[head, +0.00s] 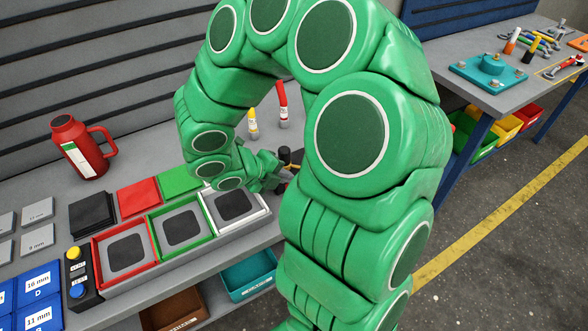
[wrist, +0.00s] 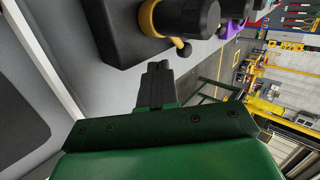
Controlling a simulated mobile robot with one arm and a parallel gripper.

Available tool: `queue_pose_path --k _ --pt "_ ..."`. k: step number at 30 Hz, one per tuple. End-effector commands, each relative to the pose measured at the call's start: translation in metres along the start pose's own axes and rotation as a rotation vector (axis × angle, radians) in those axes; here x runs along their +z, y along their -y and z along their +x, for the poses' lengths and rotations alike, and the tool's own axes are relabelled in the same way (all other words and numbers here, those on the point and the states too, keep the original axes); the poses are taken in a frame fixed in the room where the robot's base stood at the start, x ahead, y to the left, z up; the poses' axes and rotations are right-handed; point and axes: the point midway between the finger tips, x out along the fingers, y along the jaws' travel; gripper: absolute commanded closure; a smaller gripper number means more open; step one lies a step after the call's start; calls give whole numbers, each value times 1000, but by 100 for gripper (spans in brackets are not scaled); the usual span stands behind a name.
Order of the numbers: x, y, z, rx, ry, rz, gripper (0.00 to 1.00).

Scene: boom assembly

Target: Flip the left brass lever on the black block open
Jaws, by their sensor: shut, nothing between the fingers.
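The black block (wrist: 115,35) fills the upper left of the wrist view. A dark cylinder (wrist: 184,16) stands out from it, with a brass collar (wrist: 148,18) at its base. A small brass lever (wrist: 182,46) with a round knob reaches from the collar toward my fingers. I cannot tell if it is the left one. My gripper (wrist: 157,72) is shut and empty, its dark fingertips just below and left of the knob, seemingly apart from it. In the head view my gripper (head: 284,182) is mostly hidden by my green arm; only part of the dark block assembly (head: 291,156) shows.
Red, green and white framed trays (head: 239,221) line the bench front near my gripper. A red jug (head: 78,148) stands at the back left. Red and yellow markers (head: 252,124) stand behind my arm. A purple part (wrist: 232,27) lies beyond the block.

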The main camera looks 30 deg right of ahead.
Motion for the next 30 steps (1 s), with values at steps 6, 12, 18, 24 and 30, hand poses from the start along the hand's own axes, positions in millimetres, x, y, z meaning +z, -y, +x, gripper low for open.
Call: queue_pose_path --k 6,12,18,24,30 --pt "0 15 14 -3 -2 3 100" --pt "0 21 22 0 -1 1 100" --pt "0 23 24 0 0 0 100" --pt "0 23 24 0 -1 0 100" --pt "0 24 26 2 -1 1 100"
